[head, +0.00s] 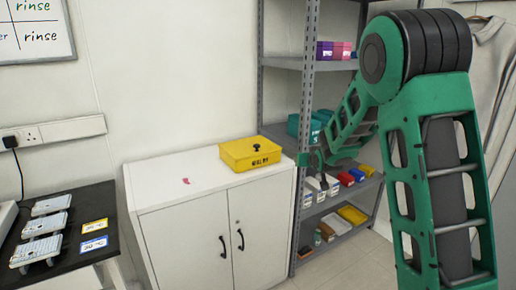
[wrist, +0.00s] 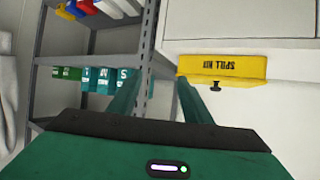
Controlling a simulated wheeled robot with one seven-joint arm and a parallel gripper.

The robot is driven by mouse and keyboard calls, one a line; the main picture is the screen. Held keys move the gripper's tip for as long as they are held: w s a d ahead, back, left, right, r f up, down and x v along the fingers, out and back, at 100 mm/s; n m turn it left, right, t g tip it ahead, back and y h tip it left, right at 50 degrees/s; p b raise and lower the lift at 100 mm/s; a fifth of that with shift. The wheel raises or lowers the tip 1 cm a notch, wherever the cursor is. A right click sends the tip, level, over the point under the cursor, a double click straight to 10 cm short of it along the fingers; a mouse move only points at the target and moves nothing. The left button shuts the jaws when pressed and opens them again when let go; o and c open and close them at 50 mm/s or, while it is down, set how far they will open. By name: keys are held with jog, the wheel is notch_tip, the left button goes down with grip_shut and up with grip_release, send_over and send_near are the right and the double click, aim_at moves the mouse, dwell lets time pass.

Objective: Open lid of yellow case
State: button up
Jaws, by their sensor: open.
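The yellow case (head: 251,154) stands on top of the white cabinet near its right end. Its lid looks closed, with a black knob (head: 256,146) on top and dark lettering on the front. In the wrist view the case (wrist: 222,67) appears upside down, reading "SPILL KIT", at the upper right. My gripper (head: 318,172) is to the right of the case in the head view, apart from it and partly hidden by my arm. In the wrist view the two green fingers of my gripper (wrist: 158,90) are spread apart with nothing between them.
The white cabinet (head: 188,225) has clear space left of the case, with a small pink mark. A grey metal shelf (head: 290,64) with coloured boxes stands close on the right. A black bench (head: 70,240) with several metal plates is at the left.

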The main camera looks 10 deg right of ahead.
jog(key=w+a+f+n+t+y, duration=0.1)
jog(key=w+a+t, duration=0.2)
jog(key=w+a, duration=0.35)
jog(key=n+t+y, duration=0.2)
jog(key=t+y, duration=0.1)
send_near(258, 146)
jog(key=w, duration=0.8)
jog(key=w+a, duration=0.1)
jog(key=w, duration=0.3)
jog(key=shift+a+r, duration=0.1)
jog(key=shift+c, duration=0.3)
